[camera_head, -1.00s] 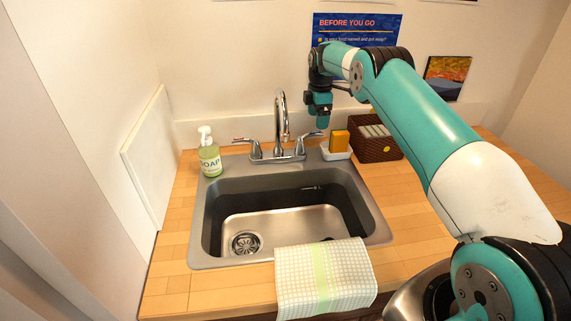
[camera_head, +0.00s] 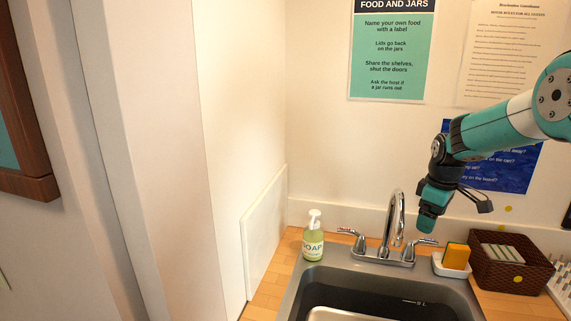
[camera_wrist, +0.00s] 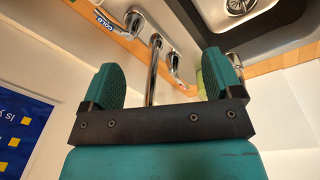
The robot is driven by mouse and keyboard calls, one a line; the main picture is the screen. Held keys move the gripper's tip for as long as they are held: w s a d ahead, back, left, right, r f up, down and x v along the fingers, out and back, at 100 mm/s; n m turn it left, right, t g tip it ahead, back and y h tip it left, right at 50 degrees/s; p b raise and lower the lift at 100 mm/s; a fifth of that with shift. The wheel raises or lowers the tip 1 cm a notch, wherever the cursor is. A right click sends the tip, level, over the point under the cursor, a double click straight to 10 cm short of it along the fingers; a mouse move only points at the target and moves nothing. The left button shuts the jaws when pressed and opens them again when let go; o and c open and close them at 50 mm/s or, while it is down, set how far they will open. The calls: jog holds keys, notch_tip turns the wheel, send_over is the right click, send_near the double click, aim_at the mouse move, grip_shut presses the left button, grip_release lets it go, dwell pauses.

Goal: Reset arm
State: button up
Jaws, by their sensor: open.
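My gripper (camera_head: 430,222) hangs above the back right of the sink, close to the right faucet handle in the head view. In the wrist view its two teal fingers (camera_wrist: 162,82) stand wide apart with nothing between them. The chrome faucet (camera_head: 396,222) stands at the back of the sink; it also shows beyond the fingers in the wrist view (camera_wrist: 153,70). My arm reaches in from the right of the head view.
The steel sink (camera_head: 300,290) is set in a wooden counter (camera_head: 262,300). A soap bottle (camera_head: 313,240) stands left of the faucet. A yellow sponge (camera_head: 456,256) in a white holder and a brown basket (camera_head: 482,272) stand to the right. Posters (camera_head: 391,50) hang behind.

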jog(key=s+a+r+m+t, duration=0.1)
jog(key=s+a+m, duration=0.3)
jog(key=s, duration=1)
jog(key=s+a+r+m+t, duration=0.1)
jog(key=s+a+m, duration=0.3)
jog(key=s, duration=1)
jog(key=s+a+r+n+g+y+b, duration=0.1)
jog(key=s+a+r+n+y, duration=0.1)
jog(key=a, duration=0.4)
jog(key=s+a+r+n+g+y+b, duration=0.2)
jog(key=s+a+n, duration=0.2)
jog(key=s+a, duration=0.3)
jog(key=shift+s+a+r, duration=0.2)
jog(key=shift+s+a, duration=0.05)
